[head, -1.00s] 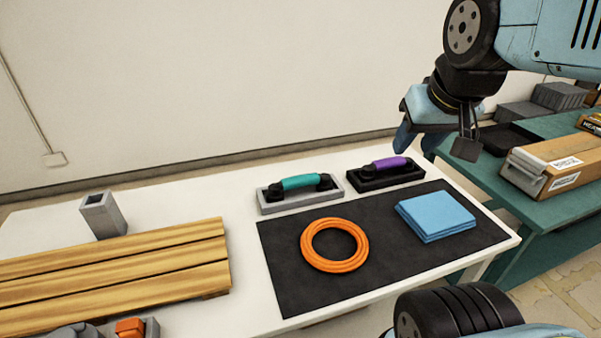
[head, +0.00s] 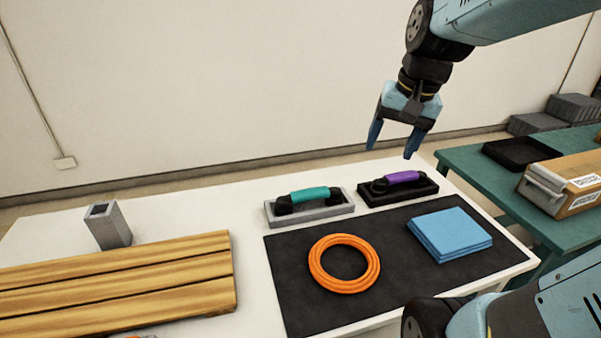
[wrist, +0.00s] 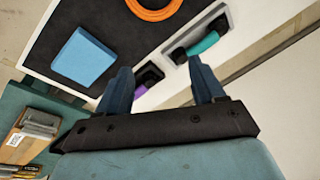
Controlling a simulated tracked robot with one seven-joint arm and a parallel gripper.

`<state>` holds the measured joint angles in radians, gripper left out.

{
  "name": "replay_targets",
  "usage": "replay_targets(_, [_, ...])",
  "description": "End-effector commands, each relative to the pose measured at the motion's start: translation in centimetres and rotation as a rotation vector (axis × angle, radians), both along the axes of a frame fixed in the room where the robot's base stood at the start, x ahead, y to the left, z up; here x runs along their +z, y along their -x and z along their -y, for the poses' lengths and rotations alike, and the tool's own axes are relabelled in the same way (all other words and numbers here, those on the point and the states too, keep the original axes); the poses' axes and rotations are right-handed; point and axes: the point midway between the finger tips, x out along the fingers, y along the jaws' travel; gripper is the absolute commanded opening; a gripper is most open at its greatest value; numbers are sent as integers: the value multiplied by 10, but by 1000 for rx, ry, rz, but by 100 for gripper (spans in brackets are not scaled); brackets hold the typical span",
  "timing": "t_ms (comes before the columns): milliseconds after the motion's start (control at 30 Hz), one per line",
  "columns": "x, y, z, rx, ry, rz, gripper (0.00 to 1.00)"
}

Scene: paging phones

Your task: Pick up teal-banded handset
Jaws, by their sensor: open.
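The teal-banded handset (head: 303,194) lies on a grey base (head: 322,212) at the back of the white table. It also shows in the wrist view (wrist: 203,43), beyond the right fingertip. A purple-banded handset (head: 401,177) lies on a black base to its right, and in the wrist view its purple band (wrist: 139,92) is partly hidden by the left finger. My gripper (head: 394,152) is open and empty, with its fingers pointing down. It is above and apart from the table, nearer the purple-banded handset. It also shows in the wrist view (wrist: 164,80).
An orange coil (head: 344,285) and a folded blue cloth (head: 450,234) lie on a dark mat (head: 292,300). Wooden planks (head: 110,275) and a grey block tube (head: 108,229) stand left. A green table (head: 470,180) with a carton (head: 575,180) is at right.

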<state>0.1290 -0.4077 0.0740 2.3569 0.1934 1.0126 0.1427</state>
Motion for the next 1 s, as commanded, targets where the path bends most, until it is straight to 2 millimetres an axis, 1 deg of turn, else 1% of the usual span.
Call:
replay_targets(33, [-5,-8,0,-23,-21,-32,68])
replay_targets(100, [-10,-19,-1,-55,-48,-70,68])
replay_targets(467, [-43,-70,-4,-218,-201,-272,68])
replay_targets(767, [-76,-113,-2,-355,-339,-439,68])
replay_targets(1000, [-106,-145,2,-463,-455,-576,68])
